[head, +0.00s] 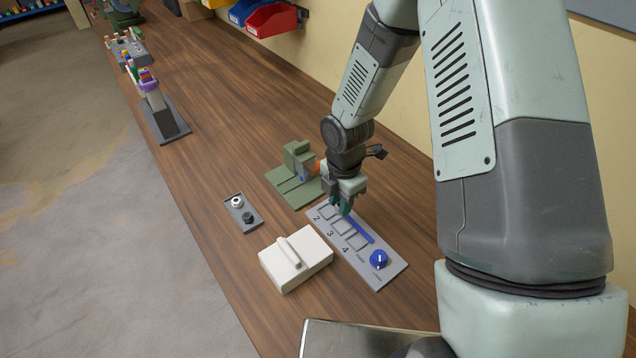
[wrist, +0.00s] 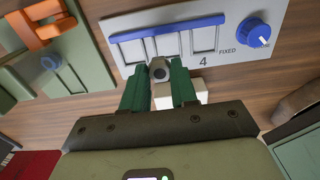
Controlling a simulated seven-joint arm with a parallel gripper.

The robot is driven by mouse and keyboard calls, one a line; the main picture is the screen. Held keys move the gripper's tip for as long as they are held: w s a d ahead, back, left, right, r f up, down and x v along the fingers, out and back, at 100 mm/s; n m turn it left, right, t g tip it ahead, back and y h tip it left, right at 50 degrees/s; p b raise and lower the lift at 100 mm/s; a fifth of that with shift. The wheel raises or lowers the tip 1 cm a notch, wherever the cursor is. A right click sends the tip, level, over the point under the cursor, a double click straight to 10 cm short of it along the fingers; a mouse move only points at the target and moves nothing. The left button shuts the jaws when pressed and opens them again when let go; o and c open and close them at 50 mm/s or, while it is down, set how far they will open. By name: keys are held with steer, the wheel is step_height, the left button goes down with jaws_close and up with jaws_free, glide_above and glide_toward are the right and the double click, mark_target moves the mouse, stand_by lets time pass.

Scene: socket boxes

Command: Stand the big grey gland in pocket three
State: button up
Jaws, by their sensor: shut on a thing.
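My gripper (head: 345,208) is low over the grey panel, near its pockets. In the wrist view its dark green fingers (wrist: 158,88) are shut on a grey gland (wrist: 160,69), a round piece with a dark hole seen end-on. The gland overlaps the lower edge of pocket three (wrist: 168,44), the middle one in that view; its height above the panel is unclear. Pocket three's label is hidden there but shows in the head view. Pocket four (wrist: 205,38) and the left pocket (wrist: 128,52) look empty. The head view does not clearly show the gland.
The panel (head: 386,282) has a blue bar (head: 359,229) along the pockets and a blue knob (head: 378,259). A white lidded box (head: 311,262) stands close by. A small grey tray (head: 249,224) holds two round pieces. A green fixture (head: 284,182) stands behind.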

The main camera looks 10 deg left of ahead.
mark_target(342, 226)
steer(key=shift+s+d, duration=0.4)
steer(key=shift+s, duration=0.05)
steer(key=shift+f, duration=2.45)
steer(key=shift+f, duration=0.1)
steer(key=o, duration=1.3)
steer(key=shift+r, duration=3.5)
